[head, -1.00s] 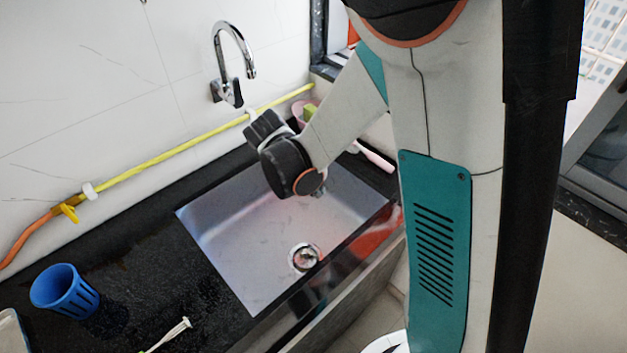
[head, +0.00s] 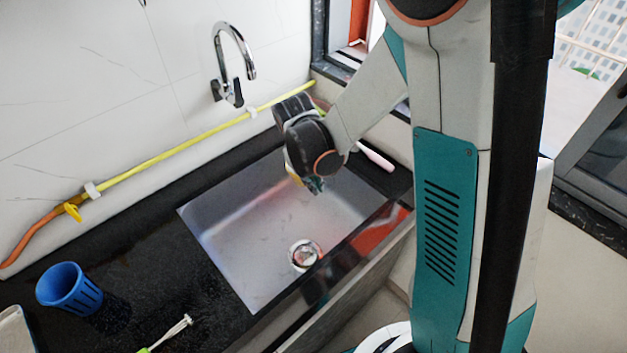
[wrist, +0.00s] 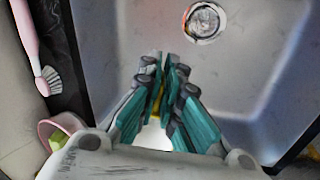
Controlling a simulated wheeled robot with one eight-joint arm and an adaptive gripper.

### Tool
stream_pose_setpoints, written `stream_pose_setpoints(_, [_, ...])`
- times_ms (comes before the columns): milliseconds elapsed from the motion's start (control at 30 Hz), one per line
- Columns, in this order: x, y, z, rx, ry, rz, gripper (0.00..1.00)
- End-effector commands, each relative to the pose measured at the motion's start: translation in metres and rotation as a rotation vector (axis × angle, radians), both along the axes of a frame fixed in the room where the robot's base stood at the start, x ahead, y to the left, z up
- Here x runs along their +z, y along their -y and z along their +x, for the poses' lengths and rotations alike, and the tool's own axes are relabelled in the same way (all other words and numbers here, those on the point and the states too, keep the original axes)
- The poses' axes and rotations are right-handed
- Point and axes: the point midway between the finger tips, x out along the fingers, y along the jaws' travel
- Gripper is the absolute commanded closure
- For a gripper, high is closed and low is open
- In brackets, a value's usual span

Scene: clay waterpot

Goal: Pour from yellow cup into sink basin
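My gripper (head: 316,186) is over the far right part of the metal sink basin (head: 250,220), with its fingers pointing down. In the wrist view my gripper (wrist: 167,62) has its teal fingers close together, with a narrow strip of the yellow cup (wrist: 181,102) between them. A small yellow sliver of the cup (head: 293,178) also shows beside the gripper in the head view. Most of the cup is hidden by the fingers and wrist, so its tilt and contents cannot be told. The drain (head: 304,254) is visible on the basin floor; no stream shows.
A faucet (head: 234,60) is on the wall behind the basin. A blue cup (head: 68,290) and a green-handled brush (head: 172,334) are on the black counter at left. A pink brush (wrist: 38,52) and a pink container with something green (wrist: 58,132) are beside the basin.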

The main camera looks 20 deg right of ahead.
Motion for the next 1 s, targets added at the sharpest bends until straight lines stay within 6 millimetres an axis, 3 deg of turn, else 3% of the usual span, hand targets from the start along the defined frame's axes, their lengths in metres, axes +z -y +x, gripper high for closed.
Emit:
stream_pose_setpoints(500, [0.047,0.001,0.000,-0.003,-0.040,0.174,1.00])
stream_pose_setpoints(867, [0.049,0.000,0.000,-0.001,-0.044,0.192,1.00])
stream_pose_setpoints(1000, [0.041,0.000,0.003,-0.054,-0.039,0.194,1.00])
